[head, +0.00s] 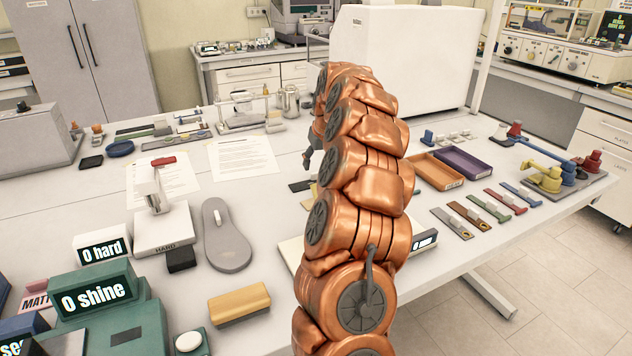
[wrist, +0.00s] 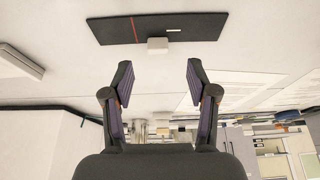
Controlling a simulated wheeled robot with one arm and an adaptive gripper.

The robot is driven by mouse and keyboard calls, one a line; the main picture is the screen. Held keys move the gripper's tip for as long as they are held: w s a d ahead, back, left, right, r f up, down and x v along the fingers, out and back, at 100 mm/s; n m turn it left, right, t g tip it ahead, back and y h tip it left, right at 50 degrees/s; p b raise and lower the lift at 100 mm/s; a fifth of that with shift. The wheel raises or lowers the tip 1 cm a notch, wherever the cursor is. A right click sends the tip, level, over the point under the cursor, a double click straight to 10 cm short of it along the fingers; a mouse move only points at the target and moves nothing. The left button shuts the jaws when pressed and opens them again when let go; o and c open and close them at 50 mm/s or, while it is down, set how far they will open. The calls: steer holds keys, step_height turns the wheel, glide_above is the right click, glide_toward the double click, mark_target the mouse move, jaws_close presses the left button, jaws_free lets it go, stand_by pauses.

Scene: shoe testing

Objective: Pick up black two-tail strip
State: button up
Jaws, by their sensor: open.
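A flat black strip (wrist: 190,27) lies on the white table at the top of the wrist view. It has a thin red line across it, a small white mark and a pale grey block (wrist: 157,45) at its near edge. In the head view a dark piece of the strip (head: 299,186) shows just left of my copper-coloured arm, which hides the rest. My gripper (wrist: 158,75) is open and empty in the wrist view, its two fingers spread below the strip and apart from it. I cannot make out two tails.
Several coloured strips with pale blocks, among them a red one (head: 482,206), lie at the right. Orange (head: 436,171) and purple (head: 463,162) trays stand behind them. Paper sheets (head: 242,158) lie left of my arm. A grey sole (head: 227,238) lies nearer, at the left.

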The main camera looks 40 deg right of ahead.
mark_target(315, 173)
steer(key=shift+p+x, duration=0.75)
steer(key=shift+x, duration=1.9)
steer(key=shift+d, duration=0.15)
steer(key=c, duration=1)
